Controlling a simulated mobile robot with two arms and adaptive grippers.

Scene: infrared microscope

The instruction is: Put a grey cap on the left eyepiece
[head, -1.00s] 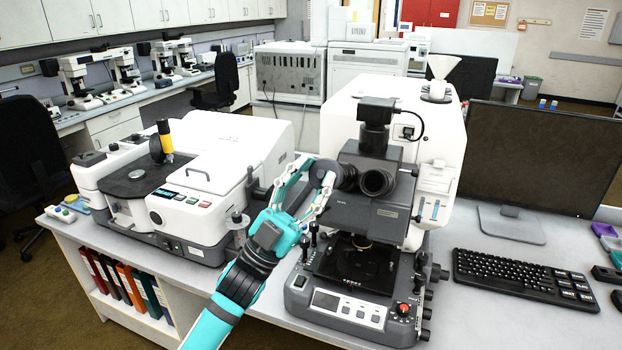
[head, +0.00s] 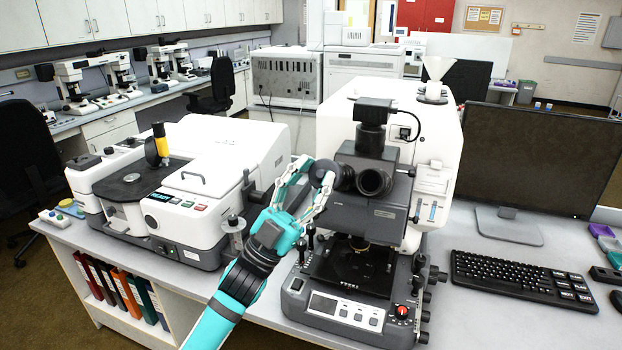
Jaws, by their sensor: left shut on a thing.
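The infrared microscope (head: 378,220) stands on the bench with two dark eyepieces facing me. The left eyepiece (head: 344,179) shows just right of my gripper's fingertips. The right eyepiece (head: 374,182) is bare, with its round opening in full view. My left gripper (head: 322,178) is shut on a dark grey round cap (head: 321,170) at its fingertips. The cap is close beside the left eyepiece, to its left in the picture. I cannot tell whether they touch. My right gripper is not in view.
A white bench instrument (head: 185,190) stands to the left of my left arm. A monitor (head: 530,155) and a black keyboard (head: 522,281) are to the right of the microscope. The bench is clear between the keyboard and the microscope.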

